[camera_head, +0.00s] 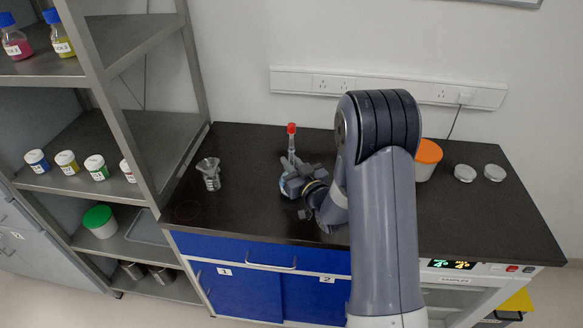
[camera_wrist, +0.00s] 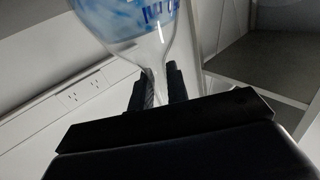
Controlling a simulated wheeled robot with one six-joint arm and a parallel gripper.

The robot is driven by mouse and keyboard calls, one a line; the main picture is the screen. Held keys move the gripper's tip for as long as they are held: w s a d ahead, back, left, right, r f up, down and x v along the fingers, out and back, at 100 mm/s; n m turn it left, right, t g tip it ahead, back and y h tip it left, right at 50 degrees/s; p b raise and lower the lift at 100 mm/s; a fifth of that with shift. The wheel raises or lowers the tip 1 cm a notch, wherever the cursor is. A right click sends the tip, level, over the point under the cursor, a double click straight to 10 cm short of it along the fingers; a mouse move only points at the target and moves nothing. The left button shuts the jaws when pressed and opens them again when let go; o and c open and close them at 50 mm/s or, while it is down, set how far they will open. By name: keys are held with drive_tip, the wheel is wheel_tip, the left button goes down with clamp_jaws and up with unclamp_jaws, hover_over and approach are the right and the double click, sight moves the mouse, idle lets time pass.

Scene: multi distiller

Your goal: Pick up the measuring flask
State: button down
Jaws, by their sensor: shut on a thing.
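The measuring flask (camera_head: 291,146) has a red stopper, a long clear neck and a body with blue liquid. It stands about upright over the dark bench, left of my arm. In the wrist view its blue body with printed marks (camera_wrist: 130,22) fills the top, and its neck narrows down between my fingers. My gripper (camera_head: 295,178) is shut on the neck; both dark fingers show in the wrist view (camera_wrist: 158,85). My gripper hides part of the flask in the head view. I cannot tell whether its base touches the bench.
A clear glass vessel (camera_head: 209,176) stands to the left on the bench (camera_head: 240,210). A white tub with an orange lid (camera_head: 429,152) and two small round dishes (camera_head: 465,173) are at the right. A metal shelf rack (camera_head: 150,150) with bottles borders the left. A socket strip (camera_head: 300,80) runs behind.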

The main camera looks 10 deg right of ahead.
sight(293, 138)
wheel_tip(293, 138, up, 10)
drive_tip(key=shift+f+b, duration=0.25)
drive_tip(key=shift+b, duration=0.2)
drive_tip(key=shift+f+b, duration=0.1)
drive_tip(key=shift+b, duration=0.3)
